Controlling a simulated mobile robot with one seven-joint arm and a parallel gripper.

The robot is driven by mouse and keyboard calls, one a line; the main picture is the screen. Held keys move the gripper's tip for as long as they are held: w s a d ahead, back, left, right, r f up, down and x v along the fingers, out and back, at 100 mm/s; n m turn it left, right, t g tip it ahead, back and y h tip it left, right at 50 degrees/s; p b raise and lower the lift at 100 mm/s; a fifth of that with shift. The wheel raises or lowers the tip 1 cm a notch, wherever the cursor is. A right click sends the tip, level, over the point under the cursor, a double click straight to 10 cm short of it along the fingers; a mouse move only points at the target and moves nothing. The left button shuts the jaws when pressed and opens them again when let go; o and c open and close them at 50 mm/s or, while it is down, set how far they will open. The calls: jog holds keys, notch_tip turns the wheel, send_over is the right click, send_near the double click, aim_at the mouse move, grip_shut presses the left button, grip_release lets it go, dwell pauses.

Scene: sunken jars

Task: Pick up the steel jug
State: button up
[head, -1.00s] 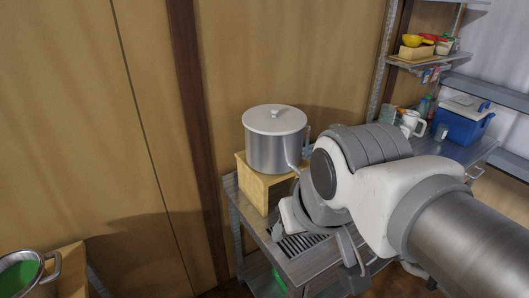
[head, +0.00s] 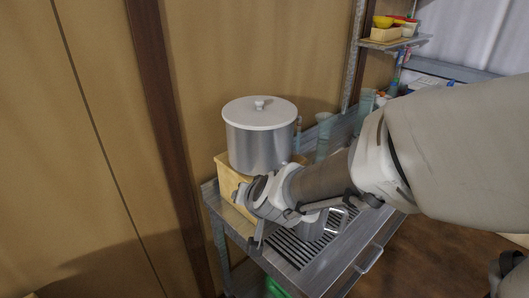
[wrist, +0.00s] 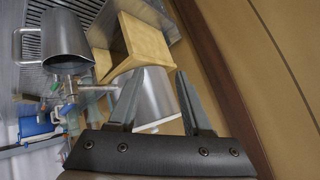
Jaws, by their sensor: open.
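The steel jug (wrist: 66,38) shows in the upper left of the wrist view, with its handle to the left, beside the slatted drip grate. In the head view a grey part of it (head: 312,226) seems to show below my arm, which hides most of it. My gripper (wrist: 158,98) is open and empty. Its fingers are apart from the jug, which lies up and left of them in the wrist view. In the head view the gripper (head: 258,236) is partly hidden by its own wrist, in front of the wooden stand.
A large lidded steel pot (head: 260,140) stands on a wooden stand (head: 226,178); its tap (wrist: 90,87) is near the jug in the wrist view. The metal table (head: 232,226) has a slatted grate. A wooden wall (head: 90,120) is behind. Shelves with bowls (head: 388,22) are at the upper right.

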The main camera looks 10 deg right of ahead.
jog(key=w+d+f+m+t+h+b, duration=0.25)
jog(key=d+f+h+b, duration=0.25)
jog(key=d+f+h, duration=0.4)
jog(key=shift+m+g+h, duration=0.25)
jog(key=shift+g+h, duration=0.05)
jog(key=shift+g, duration=0.05)
jog(key=b+x, duration=0.2)
jog(key=x, duration=0.3)
jog(key=b+x, duration=0.2)
jog(key=x, duration=0.4)
jog(key=f+b+x, duration=0.1)
jog(key=b+x, duration=0.1)
jog(key=x, duration=0.3)
jog(key=shift+w+a+f, duration=0.15)
jog(key=shift+a+f, duration=0.05)
jog(key=shift+a, duration=0.05)
grip_shut()
